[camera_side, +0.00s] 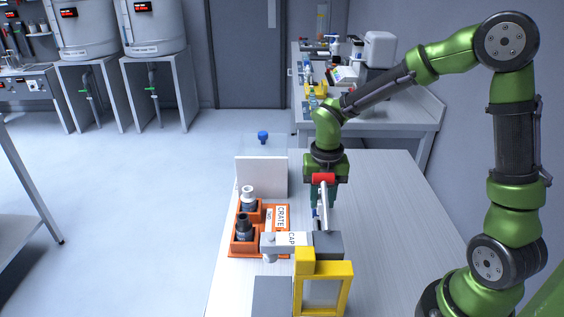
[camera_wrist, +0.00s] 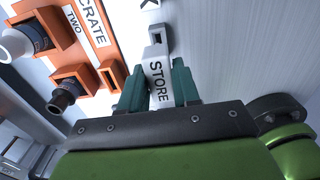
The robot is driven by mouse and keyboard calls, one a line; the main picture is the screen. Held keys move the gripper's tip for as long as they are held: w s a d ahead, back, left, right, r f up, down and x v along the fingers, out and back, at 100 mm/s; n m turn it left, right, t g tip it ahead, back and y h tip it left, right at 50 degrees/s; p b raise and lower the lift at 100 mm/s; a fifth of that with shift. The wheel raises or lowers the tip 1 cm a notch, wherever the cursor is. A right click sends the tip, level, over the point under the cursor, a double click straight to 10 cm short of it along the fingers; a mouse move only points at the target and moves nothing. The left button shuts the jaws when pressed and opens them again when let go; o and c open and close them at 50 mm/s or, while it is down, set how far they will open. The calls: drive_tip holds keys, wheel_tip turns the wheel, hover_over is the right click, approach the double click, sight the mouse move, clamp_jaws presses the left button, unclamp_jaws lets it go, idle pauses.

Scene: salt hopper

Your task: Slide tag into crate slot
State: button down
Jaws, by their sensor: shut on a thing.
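My gripper (camera_wrist: 157,80) is shut on a white tag (camera_wrist: 158,72) lettered STORE. The teal fingers press on either side of it, and a dark rectangular hole shows at its far end. In the side view my gripper (camera_side: 320,205) points down just right of the orange crate (camera_side: 245,246), and the tag is mostly hidden there. The crate (camera_wrist: 122,42) is left of the tag in the wrist view, with a label reading CRATE TWO. It holds a white-capped bottle (camera_side: 248,193) and a black-capped bottle (camera_side: 243,223). A small dark opening (camera_wrist: 109,77) shows in its orange edge. The tag looks apart from the crate.
A grey-and-white fixture (camera_side: 327,243) with a CAP label and a yellow frame (camera_side: 347,285) stand in front of my gripper. A white upright panel (camera_side: 261,176) stands behind the crate. The table (camera_side: 385,215) is clear to the right.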

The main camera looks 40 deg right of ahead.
sight(319, 198)
drive_tip(key=r, duration=0.6)
drive_tip(key=a+r, duration=0.1)
drive_tip(key=r, duration=0.2)
drive_tip(key=shift+w+r, duration=0.2)
drive_tip(key=shift+r, duration=0.2)
drive_tip(key=w+a, duration=0.4)
drive_tip(key=a, duration=0.6)
drive_tip(key=shift+s+d+f, duration=0.1)
drive_tip(key=shift+d+f, duration=0.05)
drive_tip(key=shift+f, duration=0.75)
drive_tip(key=shift+s+d+f, duration=0.1)
drive_tip(key=shift+d+f, duration=0.05)
drive_tip(key=shift+f, duration=0.7)
drive_tip(key=shift+d+f, duration=0.15)
drive_tip(key=shift+f, duration=0.75)
drive_tip(key=shift+f, duration=0.15)
drive_tip(key=shift+f, duration=2.75)
drive_tip(key=shift+f, duration=1.9)
